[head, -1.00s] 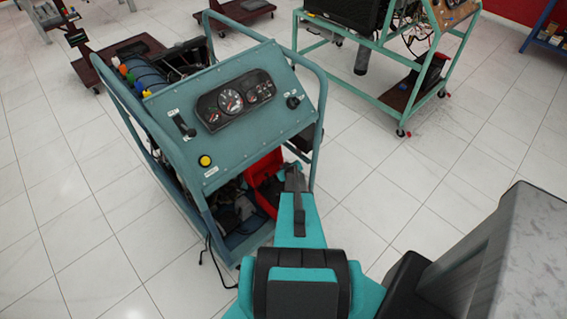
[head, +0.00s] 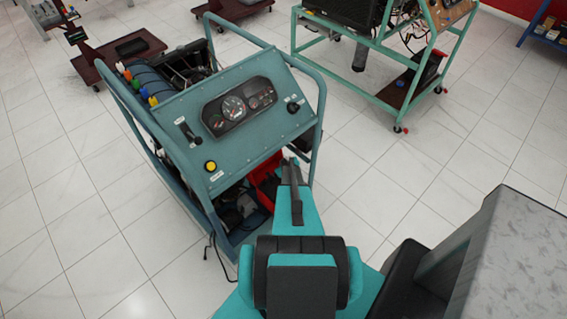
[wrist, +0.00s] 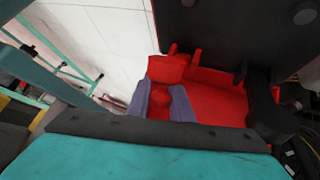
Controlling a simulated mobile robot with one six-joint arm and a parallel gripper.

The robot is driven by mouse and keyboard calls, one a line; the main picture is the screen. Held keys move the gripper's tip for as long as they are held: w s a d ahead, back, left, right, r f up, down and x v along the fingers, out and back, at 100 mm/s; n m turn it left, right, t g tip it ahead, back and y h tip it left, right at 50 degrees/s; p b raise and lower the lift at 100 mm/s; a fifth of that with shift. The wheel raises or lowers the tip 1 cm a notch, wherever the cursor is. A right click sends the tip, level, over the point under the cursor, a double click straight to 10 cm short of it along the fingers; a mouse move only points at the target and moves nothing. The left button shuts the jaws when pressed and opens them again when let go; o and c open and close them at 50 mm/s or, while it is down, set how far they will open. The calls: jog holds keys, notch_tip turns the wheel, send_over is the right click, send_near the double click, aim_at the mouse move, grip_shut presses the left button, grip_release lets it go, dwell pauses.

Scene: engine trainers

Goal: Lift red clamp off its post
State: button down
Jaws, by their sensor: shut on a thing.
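The red clamp (wrist: 159,103) shows in the wrist view between the two grey-purple fingers of my gripper (wrist: 160,98). The fingers sit against its two sides, so my gripper is shut on it. The post is hidden, and I cannot tell whether the clamp is still on it. In the head view my teal arm reaches to the lower right side of the engine trainer (head: 190,155), and the clamp and fingertips cannot be made out there.
A larger red part (wrist: 218,95) lies right beside the clamp. Cables run at the right edge of the wrist view. A green-framed trainer (head: 380,75) stands farther back; tiled floor lies between.

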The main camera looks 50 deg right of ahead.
jog(key=shift+d+r, duration=0.1)
jog(key=shift+d, duration=0.1)
jog(key=c, duration=1.6)
grip_release()
jog(key=shift+a, duration=0.15)
jog(key=shift+a, duration=0.1)
jog(key=shift+b+v, duration=0.3)
jog(key=shift+v, duration=6.45)
jog(key=shift+s, duration=0.1)
